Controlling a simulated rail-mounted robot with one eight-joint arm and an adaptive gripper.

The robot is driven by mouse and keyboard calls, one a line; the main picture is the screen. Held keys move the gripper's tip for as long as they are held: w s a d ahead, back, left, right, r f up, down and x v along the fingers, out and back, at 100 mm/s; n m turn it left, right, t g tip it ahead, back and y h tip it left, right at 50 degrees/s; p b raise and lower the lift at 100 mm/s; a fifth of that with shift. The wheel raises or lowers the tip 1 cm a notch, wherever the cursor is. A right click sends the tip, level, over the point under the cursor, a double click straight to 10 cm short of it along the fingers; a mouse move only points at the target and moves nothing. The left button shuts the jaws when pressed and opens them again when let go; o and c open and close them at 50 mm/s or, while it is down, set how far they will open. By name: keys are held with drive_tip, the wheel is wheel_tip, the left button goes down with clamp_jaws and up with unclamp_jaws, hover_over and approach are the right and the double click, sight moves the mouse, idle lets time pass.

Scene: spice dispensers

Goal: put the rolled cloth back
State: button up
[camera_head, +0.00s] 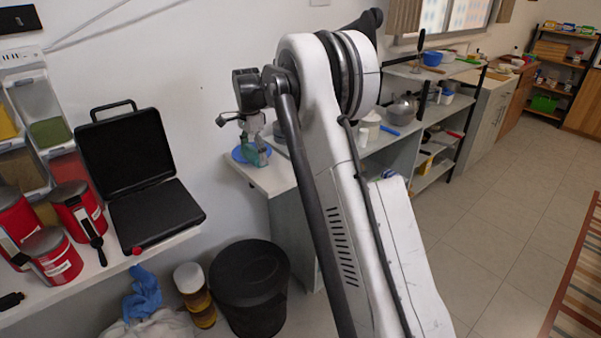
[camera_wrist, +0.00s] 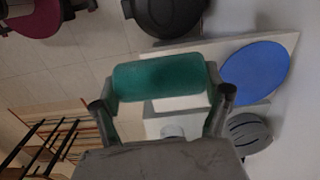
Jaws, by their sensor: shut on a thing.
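The rolled cloth (camera_wrist: 160,82) is a teal-green cylinder lying across between the two fingers of my gripper (camera_wrist: 162,88) in the wrist view. My gripper is shut on it, one finger at each end. In the head view the cloth (camera_head: 254,152) shows below my gripper (camera_head: 250,132), in front of the blue round disc (camera_head: 238,156) on the white counter (camera_head: 272,178). The blue disc (camera_wrist: 255,75) lies to the right of the cloth in the wrist view. I cannot tell whether the cloth touches anything beneath it.
A black bin (camera_head: 249,285) stands on the floor before the counter. A dark grey round object (camera_wrist: 248,132) is near the blue disc. A black open case (camera_head: 155,212) and red containers (camera_head: 50,255) stand on the left shelf. A pot (camera_head: 402,110) is farther along the counter units.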

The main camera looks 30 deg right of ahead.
hover_over(280, 175)
wheel_tip(280, 175, down, 7)
drive_tip(key=shift+r, duration=0.1)
drive_tip(key=shift+f+p, duration=0.3)
drive_tip(key=shift+f, duration=1.65)
drive_tip(key=shift+f, duration=0.1)
drive_tip(key=shift+f, duration=0.15)
drive_tip(key=o, duration=1.1)
